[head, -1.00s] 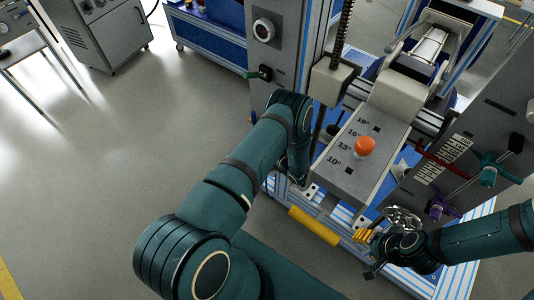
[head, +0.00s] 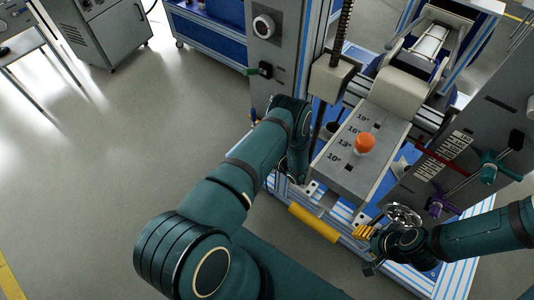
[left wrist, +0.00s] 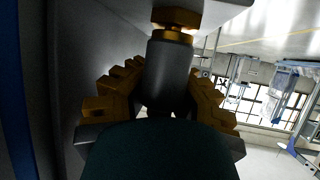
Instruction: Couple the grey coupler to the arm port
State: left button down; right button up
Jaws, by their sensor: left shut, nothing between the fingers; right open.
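The grey coupler (left wrist: 170,72), a dark grey cylinder, hangs upright in the left wrist view. Its top meets a brass collar (left wrist: 175,20) under a pale grey part (left wrist: 205,8), which looks like the arm's underside. Whether the coupler is fully seated cannot be told. My left gripper (left wrist: 162,100) has ridged yellow finger pads on both sides of the coupler in the picture; it is shut and holds nothing. In the head view, the left gripper is hidden behind my arm and the grey arm (head: 362,172). My right gripper (head: 364,236) is open and empty, near the rig's front.
The grey arm carries angle marks and an orange knob (head: 364,144). A yellow bar (head: 314,223) runs along the rig's front edge. Teal (head: 500,168) and purple (head: 436,208) handles stand out at the right. The floor at left is clear.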

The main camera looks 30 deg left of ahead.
pick_arm(q)
jog(key=c, duration=1.1)
grip_release()
jog(key=shift+f, duration=0.1)
jog(key=shift+o, duration=0.2)
jog(key=v, duration=1.2)
jog(key=shift+s, duration=0.15)
jog(key=s+d+r+m+t+h, duration=0.15)
jog(key=d+r+m+h, duration=0.25)
jog(key=d+m+h, duration=0.45)
jog(key=s+d+r+m+g+h, duration=0.1)
jog(key=s+d+r+m+h, duration=0.1)
jog(key=s, duration=0.4)
jog(key=s+d+r+m+g+h, duration=0.2)
jog(key=s+d+r+m+h, duration=0.1)
jog(key=s+r+h, duration=0.2)
jog(key=shift+s+d+r+h, duration=0.35)
jog(key=shift+s+d+r, duration=0.1)
jog(key=shift+s, duration=0.5)
